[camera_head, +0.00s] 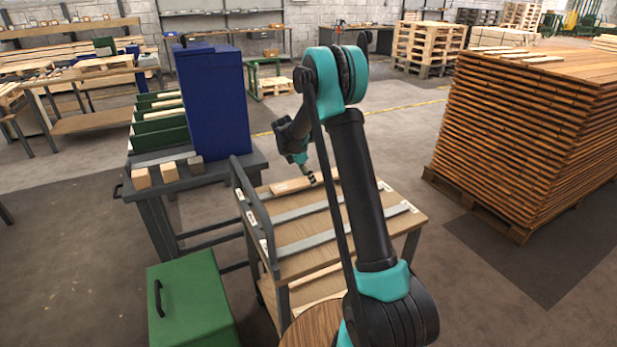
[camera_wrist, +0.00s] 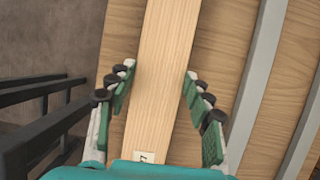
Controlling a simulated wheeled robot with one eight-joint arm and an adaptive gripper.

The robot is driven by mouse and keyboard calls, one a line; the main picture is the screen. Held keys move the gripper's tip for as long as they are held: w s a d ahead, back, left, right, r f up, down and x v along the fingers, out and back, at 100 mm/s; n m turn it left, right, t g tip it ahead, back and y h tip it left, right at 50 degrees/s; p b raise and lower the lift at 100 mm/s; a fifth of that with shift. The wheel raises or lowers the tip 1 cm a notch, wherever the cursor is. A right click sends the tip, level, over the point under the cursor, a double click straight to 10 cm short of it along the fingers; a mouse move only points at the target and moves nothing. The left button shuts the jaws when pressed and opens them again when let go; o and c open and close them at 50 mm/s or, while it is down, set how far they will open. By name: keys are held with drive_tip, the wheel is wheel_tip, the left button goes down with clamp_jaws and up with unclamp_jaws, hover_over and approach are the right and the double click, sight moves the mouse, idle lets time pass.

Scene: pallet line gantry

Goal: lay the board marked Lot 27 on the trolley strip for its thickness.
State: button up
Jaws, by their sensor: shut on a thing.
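A pale wooden board (camera_wrist: 160,75) runs lengthwise between the fingers of my gripper (camera_wrist: 155,85) in the wrist view. A small white label (camera_wrist: 144,157) sits at its near end; its marking is too cut off to read. In the head view the board (camera_head: 292,186) is over the far part of the trolley top (camera_head: 330,250), with my gripper (camera_head: 312,179) at its right end. My gripper is shut on the board. Two grey strips (camera_head: 300,213) (camera_head: 345,235) show bare nearer the camera. I cannot tell whether the board touches the top or covers another strip.
The trolley has a dark rail (camera_head: 256,215) along its left side. Left of it, a grey table holds wooden blocks (camera_head: 168,172), a blue cabinet (camera_head: 215,100) and green dividers (camera_head: 160,125). A green box (camera_head: 195,300) stands in front. A tall board stack (camera_head: 530,130) stands right.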

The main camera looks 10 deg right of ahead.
drive_tip(key=shift+f, duration=0.15)
drive_tip(key=o, duration=1.4)
drive_tip(key=v, duration=1.2)
drive_tip(key=s+d+m+t+y, duration=0.1)
drive_tip(key=s+d+m, duration=0.35)
drive_tip(key=s, duration=0.55)
drive_tip(key=s+d+m+y, duration=0.1)
drive_tip(key=s+d+m, duration=0.2)
drive_tip(key=s+m, duration=0.45)
drive_tip(key=s+f+m, duration=0.2)
drive_tip(key=s+m, duration=0.1)
drive_tip(key=s, duration=0.4)
drive_tip(key=s+f+m+t+y, duration=0.1)
drive_tip(key=s+f+m, duration=0.1)
drive_tip(key=s, duration=0.6)
drive_tip(key=s+d+f+m+y, duration=0.1)
drive_tip(key=s+f+m, duration=0.1)
drive_tip(key=s+m, duration=0.2)
drive_tip(key=shift+s+f+m+t, duration=0.15)
drive_tip(key=shift+s+f+t, duration=0.05)
drive_tip(key=shift+s, duration=0.75)
drive_tip(key=shift+s+f+m+t, duration=0.15)
drive_tip(key=shift+s+f+t, duration=0.05)
drive_tip(key=shift+s, duration=0.75)
